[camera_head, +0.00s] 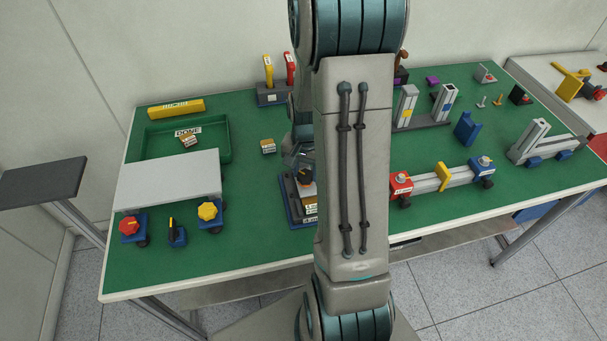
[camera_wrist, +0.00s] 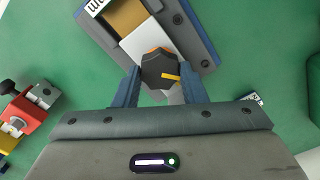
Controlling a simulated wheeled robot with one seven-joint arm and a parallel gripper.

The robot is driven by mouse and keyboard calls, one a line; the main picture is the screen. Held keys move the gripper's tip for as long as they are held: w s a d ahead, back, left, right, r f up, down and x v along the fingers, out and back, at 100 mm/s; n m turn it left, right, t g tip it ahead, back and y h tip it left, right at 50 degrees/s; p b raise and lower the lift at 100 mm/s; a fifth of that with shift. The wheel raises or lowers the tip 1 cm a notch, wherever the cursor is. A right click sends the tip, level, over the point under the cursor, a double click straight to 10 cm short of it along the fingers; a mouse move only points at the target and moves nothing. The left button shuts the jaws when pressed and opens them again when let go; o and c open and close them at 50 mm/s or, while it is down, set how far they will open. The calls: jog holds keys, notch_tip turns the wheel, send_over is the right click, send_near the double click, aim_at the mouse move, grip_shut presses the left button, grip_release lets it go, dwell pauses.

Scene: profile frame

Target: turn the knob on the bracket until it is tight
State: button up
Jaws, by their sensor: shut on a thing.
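A dark knob with an orange mark (camera_wrist: 158,66) sits in the wrist view between the two blue-grey fingers of my gripper (camera_wrist: 161,80). The fingers are shut on its sides. The knob is on a pale block (camera_wrist: 148,43) set on a dark blue-grey base (camera_wrist: 190,30), which looks like its bracket. In the head view the knob (camera_head: 305,176) shows below my gripper (camera_head: 299,163), on the blue base (camera_head: 291,209) at the middle of the table. My arm hides the right part of this base. How tight the knob is cannot be told.
On the green table (camera_head: 255,235), a rail with a red clamp (camera_head: 401,186) and a blue clamp (camera_head: 482,167) stands to the right. A grey plate (camera_head: 168,178) with red and yellow knobs before it, and a green tray (camera_head: 222,150), stand left. Free green surface lies left of the base.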

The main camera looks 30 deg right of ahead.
jog(key=m, duration=0.3)
jog(key=shift+w+a+m, duration=0.1)
jog(key=shift+m, duration=0.2)
jog(key=shift+r+m, duration=0.1)
jog(key=shift+m, duration=1.7)
jog(key=o, duration=1)
jog(key=shift+a, duration=0.1)
